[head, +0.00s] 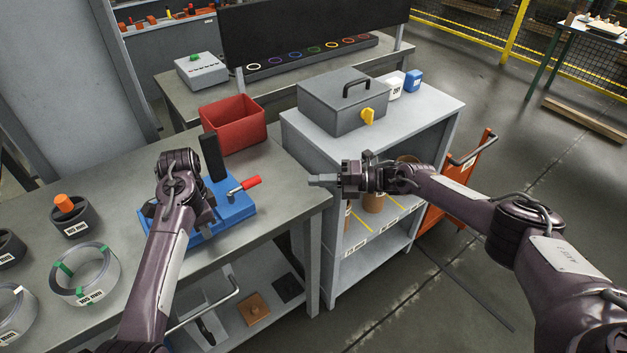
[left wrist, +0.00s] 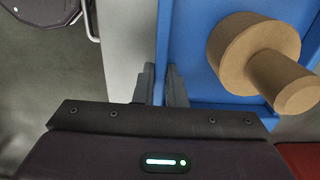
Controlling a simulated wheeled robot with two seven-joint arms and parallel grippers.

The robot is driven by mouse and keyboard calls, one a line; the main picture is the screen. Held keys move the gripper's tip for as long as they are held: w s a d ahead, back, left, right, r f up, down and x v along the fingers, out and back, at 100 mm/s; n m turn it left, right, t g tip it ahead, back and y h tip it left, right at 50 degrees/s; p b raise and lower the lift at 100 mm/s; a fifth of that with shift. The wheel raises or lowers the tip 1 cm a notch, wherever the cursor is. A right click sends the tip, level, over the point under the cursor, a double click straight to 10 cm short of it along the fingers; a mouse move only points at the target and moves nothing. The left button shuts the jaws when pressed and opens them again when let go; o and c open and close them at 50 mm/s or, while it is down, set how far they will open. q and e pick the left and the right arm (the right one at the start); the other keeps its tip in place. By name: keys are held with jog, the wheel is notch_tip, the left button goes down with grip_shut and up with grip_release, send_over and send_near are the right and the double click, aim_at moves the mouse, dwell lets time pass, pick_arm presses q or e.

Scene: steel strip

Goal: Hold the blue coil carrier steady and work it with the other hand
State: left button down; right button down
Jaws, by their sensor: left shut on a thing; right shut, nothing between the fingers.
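The blue coil carrier (head: 234,208) sits on the grey workbench, with a red-handled crank (head: 244,186) on its right and a dark upright piece (head: 212,157) at its back. My left gripper (head: 203,212) is at the carrier, its fingertips hidden by my arm in the head view. In the left wrist view its fingers (left wrist: 160,86) are shut on an edge of the blue carrier (left wrist: 189,45). A tan stepped cylinder (left wrist: 255,55) shows beside them. My right gripper (head: 322,181) is shut and empty, to the right of the crank and apart from it, near the bench corner.
A red bin (head: 234,124) stands behind the carrier. A grey toolbox (head: 342,103) with a yellow knob sits on the shelf unit (head: 443,104) at right. Several coils, including a 105 mm one (head: 84,275), lie at the left. Bare bench top lies right of the carrier.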

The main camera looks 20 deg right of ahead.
pick_arm(q)
jog(key=shift+f, duration=0.1)
pick_arm(e)
jog(key=v, duration=1)
jog(key=shift+s+d, duration=0.15)
jog(key=shift+d, duration=0.05)
pick_arm(q)
jog(key=c, duration=1.4)
grip_release()
